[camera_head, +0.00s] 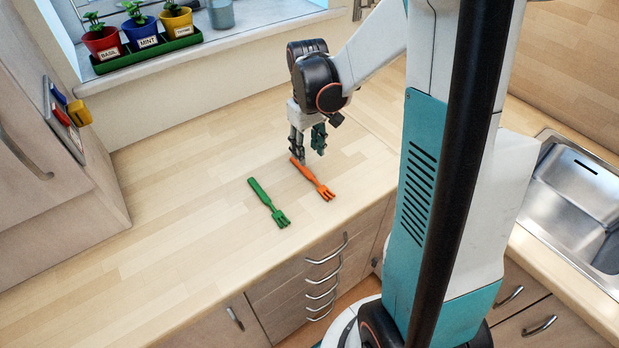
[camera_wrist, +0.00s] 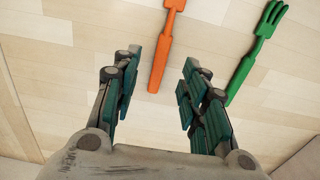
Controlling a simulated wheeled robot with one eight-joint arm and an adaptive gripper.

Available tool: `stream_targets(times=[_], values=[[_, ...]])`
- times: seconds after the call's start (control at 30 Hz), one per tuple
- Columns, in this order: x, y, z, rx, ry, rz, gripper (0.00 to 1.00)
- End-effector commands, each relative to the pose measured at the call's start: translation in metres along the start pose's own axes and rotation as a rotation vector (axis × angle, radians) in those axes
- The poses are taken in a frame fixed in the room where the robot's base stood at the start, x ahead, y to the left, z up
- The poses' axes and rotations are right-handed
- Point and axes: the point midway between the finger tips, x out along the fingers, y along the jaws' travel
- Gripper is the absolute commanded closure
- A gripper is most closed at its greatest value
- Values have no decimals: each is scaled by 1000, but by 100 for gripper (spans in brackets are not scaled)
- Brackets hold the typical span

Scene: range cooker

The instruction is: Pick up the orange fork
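The orange fork (camera_head: 314,180) lies flat on the wooden counter, its tines toward the front edge. In the wrist view its orange handle (camera_wrist: 161,62) shows between and beyond my fingertips, and its tines are out of frame. My gripper (camera_head: 307,150) points down over the handle end of the fork. In the wrist view my gripper (camera_wrist: 157,72) has its two fingers wide apart with nothing between them touching. How high the fingertips stand above the counter is hard to tell.
A green fork (camera_head: 269,204) lies to the left of the orange one; it also shows in the wrist view (camera_wrist: 254,55). Potted herbs in a green tray (camera_head: 150,52) stand on the windowsill. A sink (camera_head: 590,200) is at the right. The counter's left part is clear.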

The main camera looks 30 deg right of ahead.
Motion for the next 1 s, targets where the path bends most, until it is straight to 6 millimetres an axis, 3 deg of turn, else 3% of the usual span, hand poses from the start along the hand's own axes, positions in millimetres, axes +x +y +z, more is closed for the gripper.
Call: stream_targets(times=[0.1,0.37,0.63,0.9,1.0], values=[[14,0,0,0,0,0,60],[28,-1,1,0,0,0,60],[66,-3,2,0,1,0,60],[69,-4,3,0,1,0,60],[69,-4,3,0,1,0,80]])
